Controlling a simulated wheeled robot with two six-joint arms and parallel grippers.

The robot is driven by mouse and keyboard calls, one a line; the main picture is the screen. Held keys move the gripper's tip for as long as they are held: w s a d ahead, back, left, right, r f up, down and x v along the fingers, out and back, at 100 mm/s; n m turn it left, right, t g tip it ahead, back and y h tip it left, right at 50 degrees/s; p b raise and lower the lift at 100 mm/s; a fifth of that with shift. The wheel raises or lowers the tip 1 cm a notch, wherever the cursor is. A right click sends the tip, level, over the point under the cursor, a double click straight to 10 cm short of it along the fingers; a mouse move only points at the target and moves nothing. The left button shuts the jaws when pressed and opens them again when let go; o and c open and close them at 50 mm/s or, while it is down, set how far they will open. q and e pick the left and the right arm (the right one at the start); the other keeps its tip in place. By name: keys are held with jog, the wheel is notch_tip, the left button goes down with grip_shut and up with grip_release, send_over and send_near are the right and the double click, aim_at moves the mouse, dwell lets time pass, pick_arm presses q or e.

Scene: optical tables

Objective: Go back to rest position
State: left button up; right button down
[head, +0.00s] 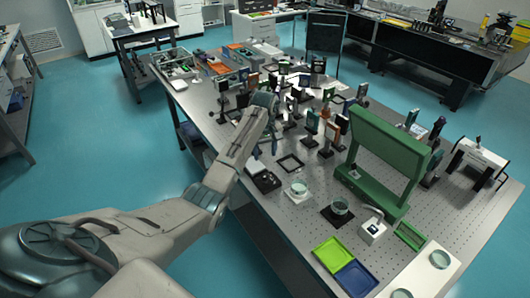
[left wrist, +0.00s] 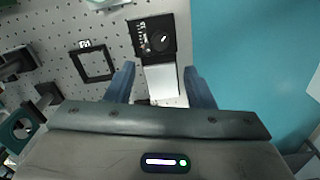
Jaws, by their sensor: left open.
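My left arm reaches from the lower left of the head view out over the perforated optical table (head: 300,222). My left gripper (head: 262,108) is above the table's left part, partly hidden by its own wrist. In the left wrist view its two blue-grey fingers (left wrist: 160,78) stand apart with nothing held between them. Beyond and below the fingers are a white block (left wrist: 162,80) and a black box with a round part (left wrist: 153,38). My right gripper is in neither view.
Several optical mounts crowd the table's middle. A large green frame (head: 388,143) stands to the right. A lime tray (head: 332,255) and a blue tray (head: 356,279) lie at the near edge. A black square frame (left wrist: 92,62) lies flat. Blue floor (head: 80,150) is open at left.

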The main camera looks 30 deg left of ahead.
pick_arm(q)
jog(key=s+d+f+m, duration=0.2)
jog(key=s+d+f, duration=0.15)
jog(key=s, duration=0.25)
jog(key=s+d+f+m+t+y, duration=0.1)
jog(key=s+d+f+m, duration=0.1)
jog(key=s+f, duration=0.3)
jog(key=s+d+f+m, duration=0.2)
jog(key=s+d+f, duration=0.1)
jog(key=s, duration=0.4)
jog(key=s+d+r+m+t, duration=0.1)
jog(key=s+d+r+m, duration=0.1)
jog(key=s, duration=0.6)
jog(key=s+d+r+m+t, duration=0.1)
jog(key=s+d+r+m, duration=0.15)
jog(key=s, duration=0.55)
jog(key=s+d+r+m+t, duration=0.1)
jog(key=s+d, duration=0.1)
jog(key=s, duration=0.6)
notch_tip(320, 180, down, 39)
jog(key=s+a+g+b, duration=0.1)
jog(key=a+g+b, duration=0.15)
jog(key=b, duration=0.45)
jog(key=s+a+f+b, duration=0.1)
jog(key=s+f+b, duration=0.3)
jog(key=s+f, duration=1.4)
notch_tip(320, 180, down, 4)
jog(key=shift+r, duration=0.2)
